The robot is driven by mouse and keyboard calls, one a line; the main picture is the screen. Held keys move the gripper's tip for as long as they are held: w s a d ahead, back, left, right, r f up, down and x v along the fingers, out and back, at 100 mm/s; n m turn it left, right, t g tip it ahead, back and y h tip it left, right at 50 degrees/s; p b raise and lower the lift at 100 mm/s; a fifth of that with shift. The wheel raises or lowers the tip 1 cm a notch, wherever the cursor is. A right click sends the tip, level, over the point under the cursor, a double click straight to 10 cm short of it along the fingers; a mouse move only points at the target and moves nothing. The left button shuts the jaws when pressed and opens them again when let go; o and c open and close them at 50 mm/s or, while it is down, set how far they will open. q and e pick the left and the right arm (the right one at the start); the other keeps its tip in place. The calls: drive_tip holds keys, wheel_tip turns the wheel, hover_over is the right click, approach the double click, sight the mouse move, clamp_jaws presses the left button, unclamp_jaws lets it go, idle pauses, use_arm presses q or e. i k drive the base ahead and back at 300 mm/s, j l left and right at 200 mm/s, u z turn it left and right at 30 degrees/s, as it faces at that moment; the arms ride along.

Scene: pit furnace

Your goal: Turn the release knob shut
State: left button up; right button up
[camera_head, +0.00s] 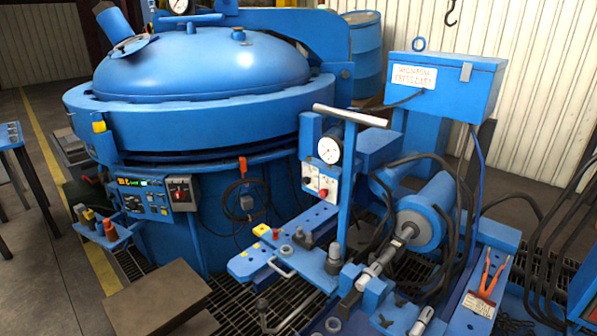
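I see no part labelled as the release knob, and I cannot tell for sure which control it is. A hydraulic unit with a round white pressure gauge (329,150) stands right of the furnace. Below the gauge is a small pale panel with a red knob (323,193) and a dark knob (308,181). A lever with a dark ball end (263,305) stands low at the front, beside a blue bench plate (262,262). How far any knob is turned is too small to tell. Neither of my grippers is in view.
The blue domed pit furnace (200,70) fills the left and back. A tall pump handle (350,116) rises beside the gauge. A blue cylinder (425,215) and looping black hoses crowd the right. A blue box (440,85) stands behind. A brown plate (155,300) lies front left.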

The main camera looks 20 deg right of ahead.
sight(323, 193)
drive_tip(key=i, duration=0.2)
drive_tip(key=i+j+z, duration=0.2)
drive_tip(key=i+z, duration=0.25)
drive_tip(key=i+j+z, duration=0.3)
drive_tip(key=z, duration=0.15)
